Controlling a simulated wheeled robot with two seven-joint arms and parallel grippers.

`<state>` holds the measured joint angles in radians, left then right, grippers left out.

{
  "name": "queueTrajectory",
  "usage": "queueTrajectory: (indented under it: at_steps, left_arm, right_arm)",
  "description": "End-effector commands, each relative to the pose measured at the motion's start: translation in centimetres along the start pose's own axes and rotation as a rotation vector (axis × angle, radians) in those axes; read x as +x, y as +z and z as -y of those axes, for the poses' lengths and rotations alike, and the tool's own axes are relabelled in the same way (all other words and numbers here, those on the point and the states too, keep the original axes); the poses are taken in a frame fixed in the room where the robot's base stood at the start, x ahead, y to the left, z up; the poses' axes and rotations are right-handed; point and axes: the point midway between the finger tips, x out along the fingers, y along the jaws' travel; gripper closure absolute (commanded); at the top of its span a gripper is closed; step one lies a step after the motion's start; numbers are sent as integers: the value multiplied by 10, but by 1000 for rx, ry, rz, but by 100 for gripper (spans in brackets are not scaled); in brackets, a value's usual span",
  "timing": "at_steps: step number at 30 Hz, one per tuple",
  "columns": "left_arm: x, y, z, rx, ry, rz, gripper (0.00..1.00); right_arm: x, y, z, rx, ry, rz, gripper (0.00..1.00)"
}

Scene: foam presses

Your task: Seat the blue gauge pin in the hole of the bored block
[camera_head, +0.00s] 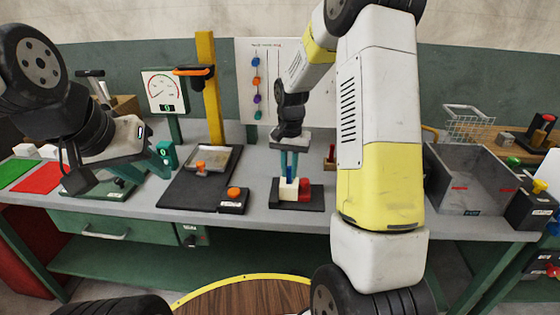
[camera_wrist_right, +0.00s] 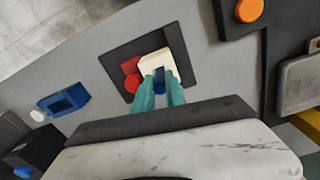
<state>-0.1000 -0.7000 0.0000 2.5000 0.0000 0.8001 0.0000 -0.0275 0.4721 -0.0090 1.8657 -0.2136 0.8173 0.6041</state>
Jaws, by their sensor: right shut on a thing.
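The blue gauge pin (camera_head: 289,171) stands upright between the teal fingers of my right gripper (camera_head: 289,163), which is shut on it. In the right wrist view the pin (camera_wrist_right: 159,87) shows between the fingertips (camera_wrist_right: 160,92). The cream block (camera_head: 288,189) lies directly under the pin, and also shows in the right wrist view (camera_wrist_right: 153,62). I cannot see its hole or tell whether the pin's lower end is inside it. My left gripper (camera_head: 152,166) hangs over the left of the bench, apart from the block; its fingers are partly hidden.
The block stands on a dark base plate (camera_head: 314,199) beside a red part (camera_head: 305,188). A black board with a metal tray (camera_head: 214,163) and an orange-button box (camera_head: 233,201) lies left. A grey bin (camera_head: 470,190) stands right. A yellow post (camera_head: 209,90) rises behind.

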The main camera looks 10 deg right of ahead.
Motion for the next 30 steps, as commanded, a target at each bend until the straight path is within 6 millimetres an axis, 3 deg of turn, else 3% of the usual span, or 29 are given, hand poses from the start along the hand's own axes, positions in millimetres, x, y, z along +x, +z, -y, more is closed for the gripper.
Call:
queueTrajectory:
  at_steps: [2,3,6,18,23,30]
  left_arm:
    - [0,0,0,0,0,0,64]
    - [0,0,0,0,0,0,64]
    - [0,0,0,0,0,0,64]
    - [0,0,0,0,0,0,64]
    - [0,0,0,0,0,0,64]
    - [0,0,0,0,0,0,64]
  right_arm:
    - [3,0,0,0,0,1,100]
    - [2,0,0,0,0,0,78]
    - [2,0,0,0,0,0,62]
    - [-5,0,0,0,0,-1,62]
    - [-32,-1,1,-1,-2,-4,62]
    - [-84,-1,0,0,-2,-3,62]
